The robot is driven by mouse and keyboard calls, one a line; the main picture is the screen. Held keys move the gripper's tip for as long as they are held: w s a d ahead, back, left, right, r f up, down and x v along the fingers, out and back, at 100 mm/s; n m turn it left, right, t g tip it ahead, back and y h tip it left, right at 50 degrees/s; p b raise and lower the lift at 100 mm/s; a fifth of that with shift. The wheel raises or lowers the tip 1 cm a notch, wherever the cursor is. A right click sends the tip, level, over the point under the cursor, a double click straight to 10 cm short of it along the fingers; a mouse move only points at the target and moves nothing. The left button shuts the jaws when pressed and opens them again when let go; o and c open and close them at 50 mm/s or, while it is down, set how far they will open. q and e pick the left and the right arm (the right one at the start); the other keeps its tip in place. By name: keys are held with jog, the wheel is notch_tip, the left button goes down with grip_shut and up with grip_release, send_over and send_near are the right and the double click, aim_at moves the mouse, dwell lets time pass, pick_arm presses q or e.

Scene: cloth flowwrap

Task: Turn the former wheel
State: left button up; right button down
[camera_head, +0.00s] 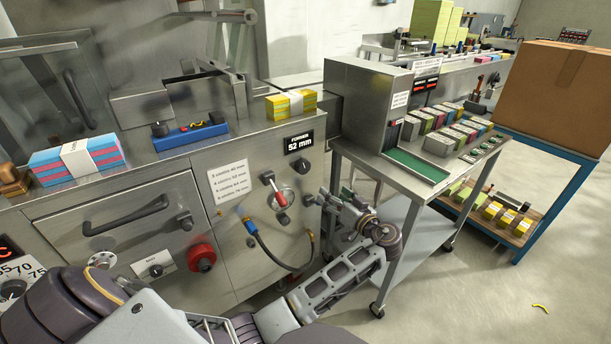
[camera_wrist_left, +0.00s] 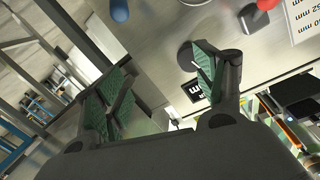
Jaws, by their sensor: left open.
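The former wheel (camera_head: 287,192) is on the steel machine front, below the black "FORMER 52 mm" sign (camera_head: 299,142). It looks like a pale round hub with a red grip and several dark knobs around it. My left gripper (camera_head: 328,208) is just right of the wheel, open and apparently empty. In the left wrist view the open fingers (camera_wrist_left: 155,90) are spread wide. A dark round knob (camera_wrist_left: 187,57) and the sign (camera_wrist_left: 195,90) show behind the right-hand finger. Contact with the wheel cannot be told. My right gripper is not in view.
A red button (camera_head: 201,257) is lower left. A steel cart (camera_head: 391,184) with a green-lined tray stands right of my gripper. A yellow-banded stack (camera_head: 291,104) sits on the machine top.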

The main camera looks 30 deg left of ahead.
aim_at(305, 167)
pick_arm(q)
jog(key=shift+s+r+n+g+y+b, duration=0.25)
jog(key=shift+s+r+n+b, duration=0.15)
jog(key=shift+r+n, duration=0.25)
jog(key=shift+s+r+n+g+y+b, duration=0.15)
jog(key=shift+s+r+n+y+b, duration=0.25)
jog(key=shift+r, duration=0.5)
jog(key=shift+s+r+n+g+y+b, duration=0.2)
jog(key=shift+s+r+n, duration=0.15)
jog(key=shift+r+n, duration=0.35)
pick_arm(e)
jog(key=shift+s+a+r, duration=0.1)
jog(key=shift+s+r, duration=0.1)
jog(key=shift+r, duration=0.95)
pick_arm(q)
jog(key=shift+a, duration=0.15)
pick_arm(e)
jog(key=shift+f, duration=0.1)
